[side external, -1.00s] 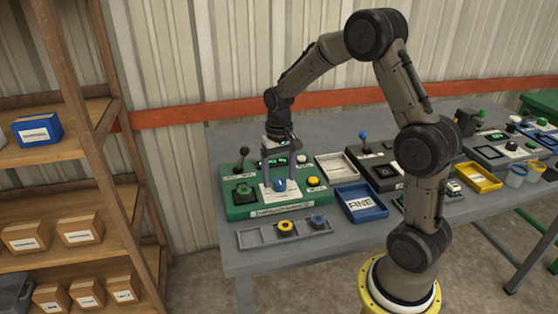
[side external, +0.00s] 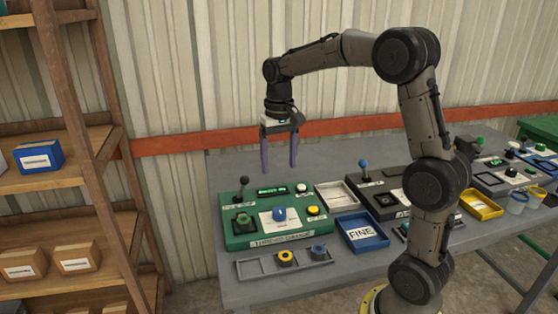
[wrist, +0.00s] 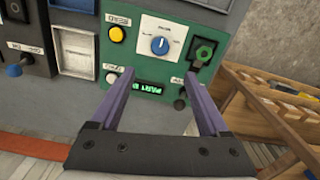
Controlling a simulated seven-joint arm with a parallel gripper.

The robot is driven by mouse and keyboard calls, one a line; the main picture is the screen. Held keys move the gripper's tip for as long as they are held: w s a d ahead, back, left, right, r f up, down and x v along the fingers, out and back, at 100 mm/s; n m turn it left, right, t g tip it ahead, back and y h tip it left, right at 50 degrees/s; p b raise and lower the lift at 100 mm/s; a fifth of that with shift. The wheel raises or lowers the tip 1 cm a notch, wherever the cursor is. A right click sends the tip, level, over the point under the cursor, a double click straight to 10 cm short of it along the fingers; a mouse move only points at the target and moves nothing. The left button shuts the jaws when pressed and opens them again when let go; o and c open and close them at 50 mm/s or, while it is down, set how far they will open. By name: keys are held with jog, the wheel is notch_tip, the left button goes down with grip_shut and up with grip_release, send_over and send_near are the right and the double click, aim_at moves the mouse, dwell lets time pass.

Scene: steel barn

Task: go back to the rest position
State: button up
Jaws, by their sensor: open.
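My gripper (side external: 279,168) is open and empty, raised above the green control panel (side external: 239,224) with its fingers pointing down. The panel carries a blue knob (side external: 279,214) on a white plate, a yellow button (side external: 313,210), a black lever (side external: 244,182) and a lit green display (side external: 271,190). In the wrist view the two purple fingers (wrist: 160,112) stand wide apart, with the blue knob (wrist: 160,45) beyond them and nothing between them.
A tray (side external: 270,264) with a yellow ring and a blue-grey piece lies in front of the panel. A blue tray (side external: 375,236) marked FINE and a grey tray (side external: 340,196) sit to the right. A wooden shelf (side external: 98,190) with boxes stands at left.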

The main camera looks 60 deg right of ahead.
jog(key=s+a+r+n+t, duration=0.3)
jog(key=s+a+r, duration=0.5)
jog(key=s+a, duration=0.15)
jog(key=s+a+f+n+t, duration=0.2)
jog(key=s+a+f+n, duration=0.2)
jog(key=s, duration=0.7)
notch_tip(320, 180, down, 3)
jog(key=shift+r+t, duration=0.15)
jog(key=shift+t, duration=0.15)
